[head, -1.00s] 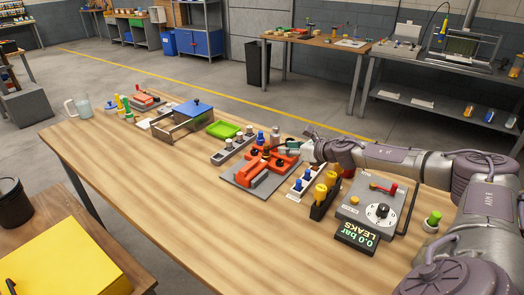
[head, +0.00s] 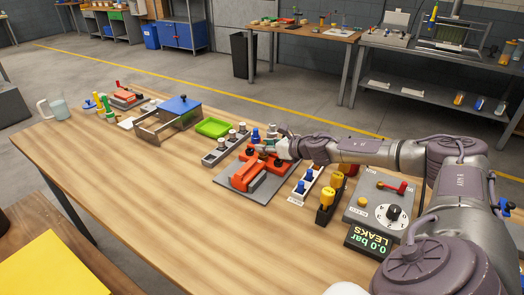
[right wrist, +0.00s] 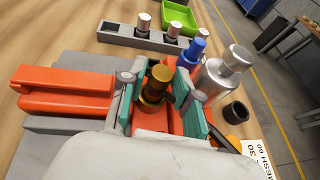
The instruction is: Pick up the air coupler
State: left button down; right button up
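A brass fitting with a dark collar (right wrist: 153,86), which may be the air coupler, stands upright on the orange fixture in the right wrist view. My right gripper (right wrist: 157,98) is open, its teal-padded fingers on either side of the fitting with small gaps. In the head view the right gripper (head: 277,147) is at the far end of the orange fixture (head: 243,178), hiding the fitting there. A blue-topped fitting (right wrist: 192,53) and a silver cylinder (right wrist: 222,75) stand just beyond the right finger. My left gripper is not in view.
A grey rack with silver pieces (head: 211,160) and a green tray (head: 213,127) lie left of the fixture. A blue-pegged rack (head: 304,186), a yellow-knobbed black rack (head: 326,212) and a dial box (head: 372,207) stand right. The near table is clear.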

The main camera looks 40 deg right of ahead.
jog(key=shift+s+r, duration=0.1)
jog(key=shift+s, duration=0.05)
jog(key=shift+c, duration=1.3)
jog(key=shift+f, duration=0.2)
grip_shut()
